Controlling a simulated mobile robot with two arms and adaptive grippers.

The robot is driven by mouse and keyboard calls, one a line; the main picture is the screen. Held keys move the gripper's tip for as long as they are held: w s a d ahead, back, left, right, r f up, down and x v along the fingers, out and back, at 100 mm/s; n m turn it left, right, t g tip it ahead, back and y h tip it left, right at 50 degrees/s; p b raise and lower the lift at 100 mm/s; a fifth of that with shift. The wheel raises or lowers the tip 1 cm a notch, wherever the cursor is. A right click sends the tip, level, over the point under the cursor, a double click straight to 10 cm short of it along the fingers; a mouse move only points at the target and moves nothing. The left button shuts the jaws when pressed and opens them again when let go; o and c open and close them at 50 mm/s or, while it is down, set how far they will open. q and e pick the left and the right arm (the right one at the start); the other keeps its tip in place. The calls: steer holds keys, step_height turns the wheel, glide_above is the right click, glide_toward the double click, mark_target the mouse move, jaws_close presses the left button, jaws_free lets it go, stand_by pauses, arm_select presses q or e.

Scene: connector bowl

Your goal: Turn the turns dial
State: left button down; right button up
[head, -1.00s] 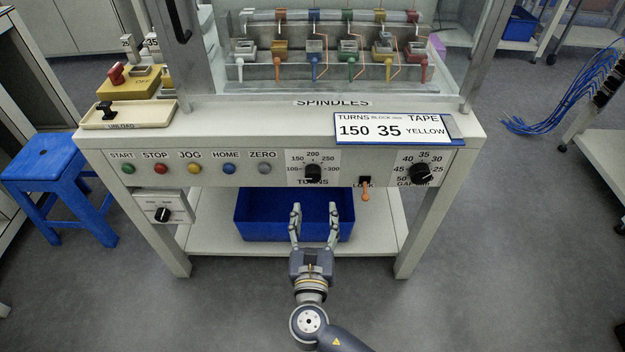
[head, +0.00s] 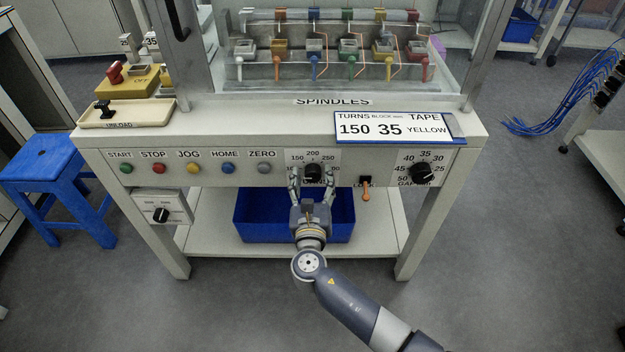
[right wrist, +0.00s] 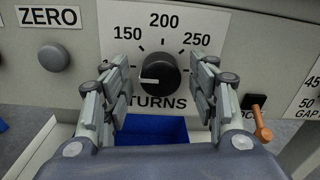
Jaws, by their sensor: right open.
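The turns dial (head: 313,172) is a black round knob on the machine's front panel, with numbers around it. In the right wrist view the dial (right wrist: 159,73) has a white pointer line toward the left, a little below the 150 mark. My right gripper (head: 313,178) is open in front of the dial. In the right wrist view its fingers (right wrist: 160,82) stand on the left and right of the knob, with gaps on both sides. A card (head: 392,128) on the machine's top reads turns 150, 35, tape yellow. My left gripper is not in view.
Coloured buttons (head: 194,168) line the panel left of the dial. An orange-handled lever (head: 366,190) and the gap dial (head: 423,172) are on the right. A blue bin (head: 250,222) stands on the shelf below. Floor in front is clear.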

steer(key=shift+c, duration=0.5)
steer(key=c, duration=1)
steer(key=shift+m, duration=0.3)
steer(key=m+b, duration=0.3)
steer(key=m, duration=0.4)
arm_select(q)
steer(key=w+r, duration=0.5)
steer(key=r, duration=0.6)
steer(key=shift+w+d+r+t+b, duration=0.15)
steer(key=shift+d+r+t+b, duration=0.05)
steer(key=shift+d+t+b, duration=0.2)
arm_select(e)
steer(key=shift+m, duration=0.7)
